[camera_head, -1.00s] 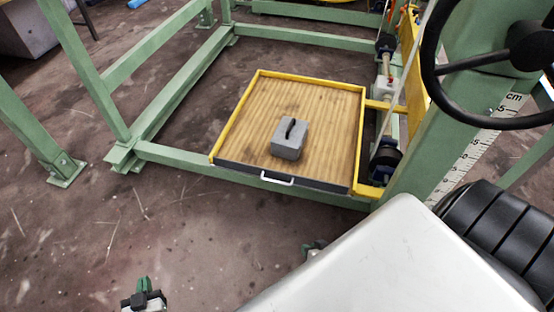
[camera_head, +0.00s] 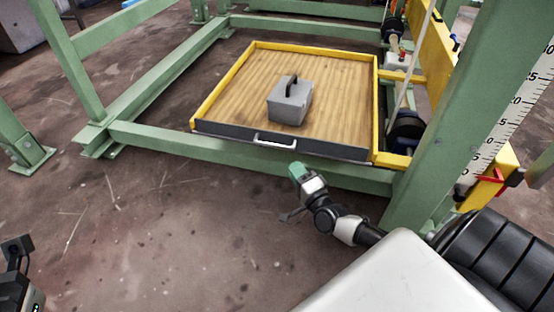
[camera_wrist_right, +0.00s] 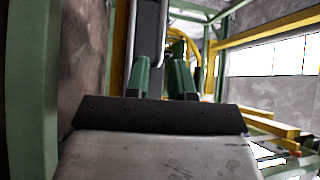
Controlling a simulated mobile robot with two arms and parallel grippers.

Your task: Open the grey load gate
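The grey load gate (camera_head: 225,133) is the dark strip along the near edge of the wooden tray, upright and closed. Its white handle (camera_head: 275,141) is near the middle of the strip. My right gripper (camera_head: 300,172) has green fingertips and is just below and right of the handle in the head view. In the right wrist view its two green fingers (camera_wrist_right: 162,78) are apart, with a pale bar, apparently the handle (camera_wrist_right: 163,35), ahead of the gap. I see no contact. A dark part of my left arm shows at the lower left edge; its fingers are not seen.
A grey block-like weight (camera_head: 290,103) with a handle stands on the wooden tray (camera_head: 225,95), which has yellow side rims. Green frame beams (camera_head: 160,141) surround the tray, with a green post (camera_head: 440,130) at the right. Bare floor lies in front.

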